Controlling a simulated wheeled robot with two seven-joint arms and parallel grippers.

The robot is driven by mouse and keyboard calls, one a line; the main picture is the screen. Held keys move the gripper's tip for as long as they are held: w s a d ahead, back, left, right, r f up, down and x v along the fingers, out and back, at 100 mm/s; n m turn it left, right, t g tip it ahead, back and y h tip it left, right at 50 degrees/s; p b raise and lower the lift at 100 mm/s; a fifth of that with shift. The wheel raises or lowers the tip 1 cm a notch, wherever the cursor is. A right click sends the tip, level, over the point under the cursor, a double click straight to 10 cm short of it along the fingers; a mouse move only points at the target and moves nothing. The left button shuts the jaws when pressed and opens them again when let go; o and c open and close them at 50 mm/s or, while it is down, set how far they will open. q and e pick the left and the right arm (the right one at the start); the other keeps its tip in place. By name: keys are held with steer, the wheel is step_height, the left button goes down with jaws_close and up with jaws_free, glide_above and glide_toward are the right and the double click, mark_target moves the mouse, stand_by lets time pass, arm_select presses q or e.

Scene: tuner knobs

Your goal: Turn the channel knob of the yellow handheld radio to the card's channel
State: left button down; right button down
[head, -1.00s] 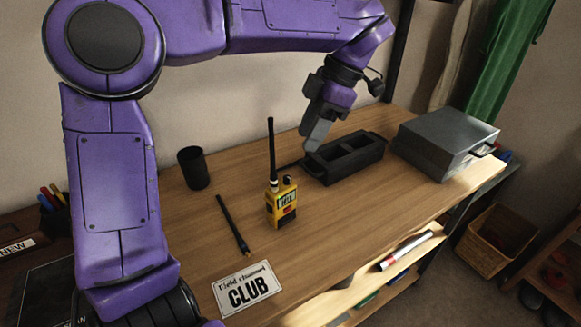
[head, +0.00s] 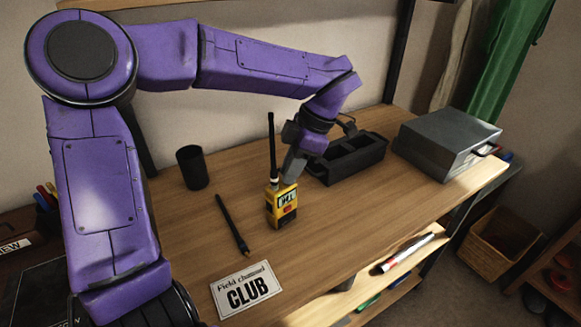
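The yellow handheld radio (head: 281,207) stands upright on the wooden table, its black antenna (head: 272,145) pointing up. Its front label is too small to read surely. My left gripper (head: 289,178) reaches down at the radio's top, right of the antenna. Its fingers cover the spot of the top knob, so the knob is hidden. I cannot tell whether they touch or grip it. The white card (head: 246,290) at the table's front reads "Field channel CLUB". My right gripper is not in view.
A black divided tray (head: 348,160) stands right of the radio, close behind my gripper. A grey metal box (head: 446,143) is at the right. Table right of the card is clear.

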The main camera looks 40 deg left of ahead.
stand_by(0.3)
arm_select(q)
steer(key=shift+r+n+h+p, duration=0.1)
steer(key=shift+n+h+p, duration=0.4)
steer(key=shift+n+p, duration=0.5)
steer(key=n, duration=0.3)
steer(key=shift+w+a+g+h, duration=0.1)
steer(key=shift+a+g+h, duration=0.05)
steer(key=shift+g+h, duration=0.25)
steer(key=c, duration=1.1)
jaws_free()
steer(key=p+v, duration=0.1)
steer(key=v, duration=0.9)
steer(key=shift+w+r+p, duration=0.1)
steer(key=shift+r+p, duration=0.1)
steer(key=shift+p, duration=0.2)
steer(key=shift+r, duration=0.1)
